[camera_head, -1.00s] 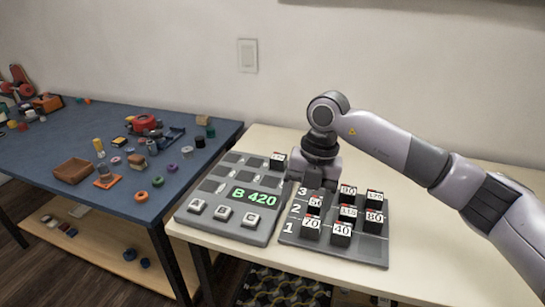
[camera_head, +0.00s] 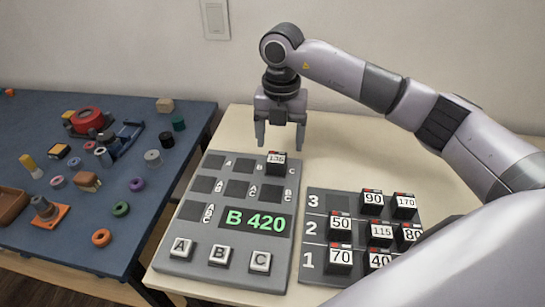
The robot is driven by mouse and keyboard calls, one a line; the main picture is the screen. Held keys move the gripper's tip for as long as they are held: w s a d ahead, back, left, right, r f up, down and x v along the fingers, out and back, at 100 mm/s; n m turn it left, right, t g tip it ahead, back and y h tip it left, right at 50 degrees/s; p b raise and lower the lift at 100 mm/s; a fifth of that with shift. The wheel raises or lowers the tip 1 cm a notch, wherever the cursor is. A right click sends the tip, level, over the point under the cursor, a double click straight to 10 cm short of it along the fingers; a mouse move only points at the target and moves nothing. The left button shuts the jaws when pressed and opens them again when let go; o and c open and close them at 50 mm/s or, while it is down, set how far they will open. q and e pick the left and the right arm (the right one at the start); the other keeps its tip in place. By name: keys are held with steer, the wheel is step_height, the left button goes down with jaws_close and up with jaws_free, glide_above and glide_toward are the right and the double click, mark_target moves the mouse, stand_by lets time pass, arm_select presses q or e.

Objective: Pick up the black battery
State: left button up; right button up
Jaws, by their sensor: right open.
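Several black batteries with white number labels and red-marked tops are in view. One labelled 135 (camera_head: 275,164) sits in the top right slot of the grey panel. Others stand on the grey numbered tray, including 50 (camera_head: 340,228), 70 (camera_head: 340,260), 90 (camera_head: 372,203) and 115 (camera_head: 380,234). My right gripper (camera_head: 280,145) is open and empty, pointing down just behind and above the 135 battery, its fingertips apart to either side. I cannot tell whether it touches the battery. My left gripper is not in view. My right arm hides the tray's lower right corner.
The grey panel (camera_head: 196,228) has a green "B 420" display (camera_head: 256,221) and keys A, B and C. The numbered tray (camera_head: 314,231) has an empty slot in row 3. A blue table (camera_head: 100,200) with loose parts stands left. The cream table's back is clear.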

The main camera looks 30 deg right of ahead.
mark_target(277, 157)
steer(key=shift+s+f, duration=0.1)
steer(key=shift+f, duration=0.35)
steer(key=f, duration=0.2)
steer(key=a+f, duration=0.1)
steer(key=f, duration=0.1)
steer(key=shift+s+f, duration=0.15)
steer(key=shift+f, duration=0.25)
steer(key=shift+r, duration=0.1)
steer(key=c, duration=1.1)
